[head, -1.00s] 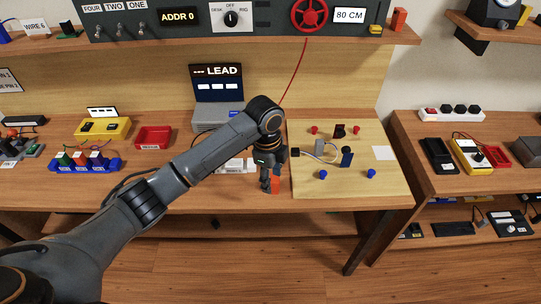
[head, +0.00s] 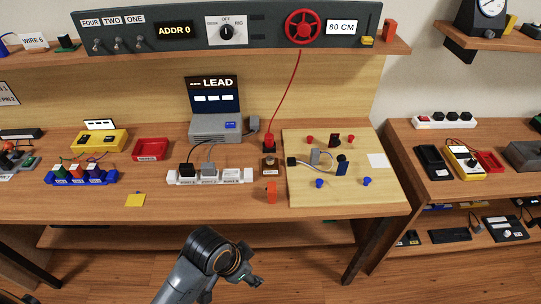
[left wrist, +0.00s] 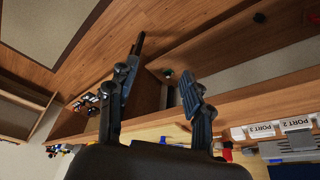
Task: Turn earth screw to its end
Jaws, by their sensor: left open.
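I cannot tell for certain which part is the earth screw. In the head view a small dark device with a knob (head: 269,168) stands on the bench, and an orange block (head: 271,192) is in front of it. A red cable (head: 285,98) runs from the wheel down to a red plug (head: 269,142) behind the device. My left gripper (head: 256,282) is in front of the bench, below its front edge and apart from these things. The left wrist view shows its two fingers (left wrist: 165,68) spread, with nothing between them. My right gripper is not in view.
A pale board (head: 345,195) with red and blue pegs lies right of the device. A white port strip (head: 210,177) and a grey box (head: 216,128) are left of it. The bench front between note and block is mostly clear.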

